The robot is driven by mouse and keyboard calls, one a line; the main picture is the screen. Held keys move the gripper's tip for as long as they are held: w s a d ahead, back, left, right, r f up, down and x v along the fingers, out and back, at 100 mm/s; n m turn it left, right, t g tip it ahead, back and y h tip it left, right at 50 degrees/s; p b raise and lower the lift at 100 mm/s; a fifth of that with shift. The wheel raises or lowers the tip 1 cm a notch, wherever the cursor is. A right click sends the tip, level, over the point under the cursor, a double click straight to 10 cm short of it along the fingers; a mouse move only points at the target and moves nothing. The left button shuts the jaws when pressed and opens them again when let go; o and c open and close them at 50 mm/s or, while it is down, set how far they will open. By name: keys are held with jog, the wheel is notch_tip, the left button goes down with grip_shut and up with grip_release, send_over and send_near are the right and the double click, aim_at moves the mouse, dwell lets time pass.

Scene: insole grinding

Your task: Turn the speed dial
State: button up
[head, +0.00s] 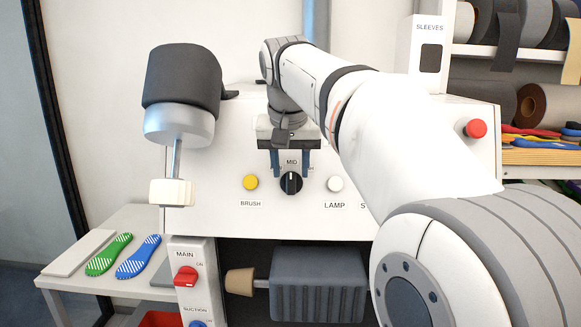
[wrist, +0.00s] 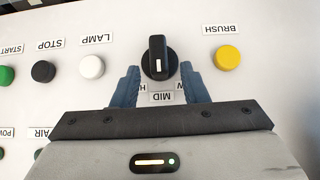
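The speed dial (head: 291,184) is a round black knob on the white machine panel, between the yellow BRUSH button and the white LAMP button. Its white mark points at the MID label. In the wrist view, which shows the panel upside down, the dial (wrist: 157,58) appears beyond and between my fingertips. My gripper (head: 291,171) is open in front of the panel, its blue fingers spread on either side of the dial's line. The open gripper (wrist: 160,70) has nothing between its fingers that it grips; gaps show beside the knob. The fingers partly cover the side labels.
The yellow BRUSH button (wrist: 228,58) and white LAMP button (wrist: 92,67) flank the dial closely. A dark STOP button (wrist: 43,71) is further along. A grey-capped roller (head: 182,85) juts out at left. The red MAIN switch (head: 186,277) and a motor (head: 318,285) are below.

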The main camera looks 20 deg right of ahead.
jog(key=shift+f, duration=0.15)
jog(key=shift+c, duration=0.2)
grip_shut()
jog(key=shift+h, duration=0.3)
jog(key=shift+w+a+f+n+g+h+p, duration=0.15)
jog(key=shift+a+n+h+p, duration=0.25)
jog(key=shift+n+h, duration=0.35)
jog(key=shift+a+f+n+g+h+p, duration=0.1)
jog(key=shift+a+n+h+p, duration=0.1)
jog(key=shift+n+h+p, duration=0.4)
jog(key=shift+w+a+f+n+g+h+p, duration=0.15)
jog(key=shift+a+n+h+p, duration=0.15)
jog(key=shift+n+h, duration=0.6)
jog(key=shift+h, duration=0.25)
